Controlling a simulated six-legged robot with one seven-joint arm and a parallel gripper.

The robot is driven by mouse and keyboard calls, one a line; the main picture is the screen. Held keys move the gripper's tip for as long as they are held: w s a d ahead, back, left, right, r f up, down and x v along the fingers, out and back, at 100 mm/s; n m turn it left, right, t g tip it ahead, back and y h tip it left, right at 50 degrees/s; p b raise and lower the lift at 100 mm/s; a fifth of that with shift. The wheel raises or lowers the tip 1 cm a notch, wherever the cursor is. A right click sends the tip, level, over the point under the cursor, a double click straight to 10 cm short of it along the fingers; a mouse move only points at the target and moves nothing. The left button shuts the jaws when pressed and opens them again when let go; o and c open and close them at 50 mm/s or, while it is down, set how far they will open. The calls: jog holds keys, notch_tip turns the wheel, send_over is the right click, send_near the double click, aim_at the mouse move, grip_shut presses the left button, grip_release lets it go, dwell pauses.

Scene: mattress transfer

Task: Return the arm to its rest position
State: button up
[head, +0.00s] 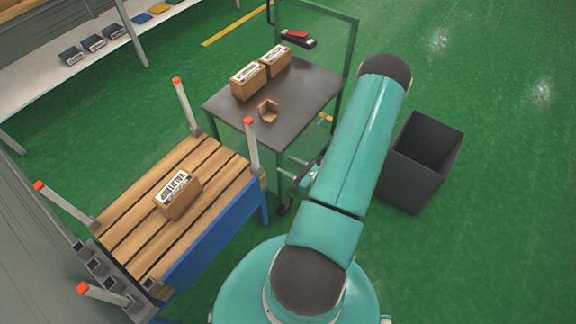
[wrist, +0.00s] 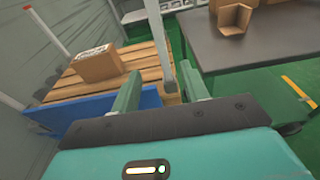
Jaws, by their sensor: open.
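My arm (head: 352,150) is raised and bent in the head view, in front of the cart's right side. My gripper (wrist: 162,88) shows in the wrist view with its two fingers apart and nothing between them. In the head view the gripper is mostly hidden behind the arm. A labelled cardboard box (head: 178,194) sits on the wooden slatted pallet stand (head: 215,190), and it also shows in the wrist view (wrist: 97,64), left of and beyond the fingers.
A dark cart (head: 305,98) carries two labelled boxes (head: 248,80) (head: 275,61) and a small open box (head: 268,111). Orange-tipped posts (head: 252,145) rise at the stand's corners. A black bin (head: 420,160) stands right of my arm. Green floor is clear at right.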

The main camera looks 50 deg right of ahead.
dwell(0.3)
jog(key=w+a+r+n+g+y, duration=0.4)
jog(key=a+r+n+g+y, duration=0.1)
jog(key=a+r+n, duration=0.45)
jog(key=w+a+r+n+g+y, duration=0.4)
jog(key=a+r+n+g+y, duration=0.1)
jog(key=a+r+n, duration=0.5)
jog(key=s+a+r+n+h, duration=0.3)
jog(key=a+r+n, duration=0.1)
jog(key=r, duration=0.3)
jog(key=s+a+r+n+h, duration=0.2)
jog(key=a+r+n+h, duration=0.1)
jog(key=r+n, duration=0.4)
jog(key=s+a+r+n+h, duration=0.3)
jog(key=a+r+n+h, duration=0.1)
jog(key=r, duration=0.3)
jog(key=shift+s+a+n+g, duration=0.3)
jog(key=shift+a+n, duration=0.2)
jog(key=shift+n, duration=0.15)
